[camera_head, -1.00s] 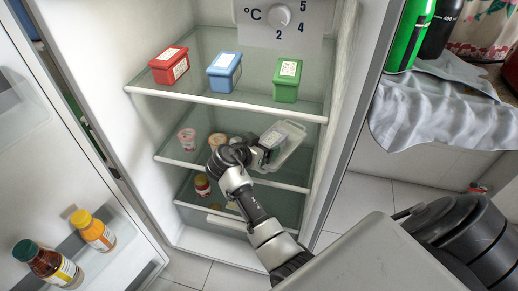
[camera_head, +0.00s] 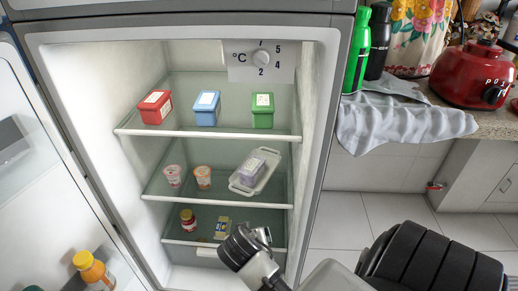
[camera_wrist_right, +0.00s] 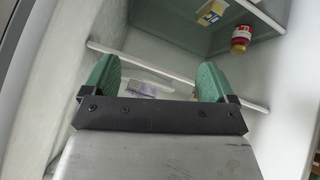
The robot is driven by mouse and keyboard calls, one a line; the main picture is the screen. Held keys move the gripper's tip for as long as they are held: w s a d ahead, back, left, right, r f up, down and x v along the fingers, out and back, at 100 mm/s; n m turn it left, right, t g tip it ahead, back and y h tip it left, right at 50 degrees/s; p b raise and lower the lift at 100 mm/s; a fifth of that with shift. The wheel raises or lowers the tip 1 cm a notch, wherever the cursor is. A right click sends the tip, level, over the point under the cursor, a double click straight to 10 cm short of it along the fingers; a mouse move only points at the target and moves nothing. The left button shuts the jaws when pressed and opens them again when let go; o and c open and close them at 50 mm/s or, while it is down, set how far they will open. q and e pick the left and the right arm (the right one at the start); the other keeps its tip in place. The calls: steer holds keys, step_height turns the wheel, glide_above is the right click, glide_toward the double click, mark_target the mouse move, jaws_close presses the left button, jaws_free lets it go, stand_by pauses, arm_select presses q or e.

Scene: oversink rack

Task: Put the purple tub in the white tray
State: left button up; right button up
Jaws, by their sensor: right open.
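The purple tub (camera_head: 253,168) sits inside the white tray (camera_head: 237,184) on the fridge's middle shelf, at the right. Its label faces up. The tub also shows small between my fingers in the right wrist view (camera_wrist_right: 142,88), with part of the tray (camera_wrist_right: 166,87) beside it. My right gripper (camera_wrist_right: 157,80) is open and empty, its two green fingers wide apart. In the head view it is low in front of the fridge, below and clear of the tray. My left gripper is not in view.
Red (camera_head: 155,107), blue (camera_head: 206,108) and green (camera_head: 262,108) tubs stand on the top shelf. Two small cups (camera_head: 203,177) stand left of the tray. A red jar (camera_head: 188,220) and a yellow pack (camera_head: 222,228) are below. The open fridge door is at left.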

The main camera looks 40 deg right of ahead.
steer(key=s+a+r+n+g+y, duration=0.1)
steer(key=s+a+n+y, duration=0.5)
steer(key=s, duration=0.9)
steer(key=a+n, duration=0.2)
steer(key=a, duration=0.2)
steer(key=shift+a+r+y, duration=0.3)
steer(key=shift+a+y, duration=0.05)
steer(key=shift+y, duration=0.05)
steer(key=shift+f, duration=0.1)
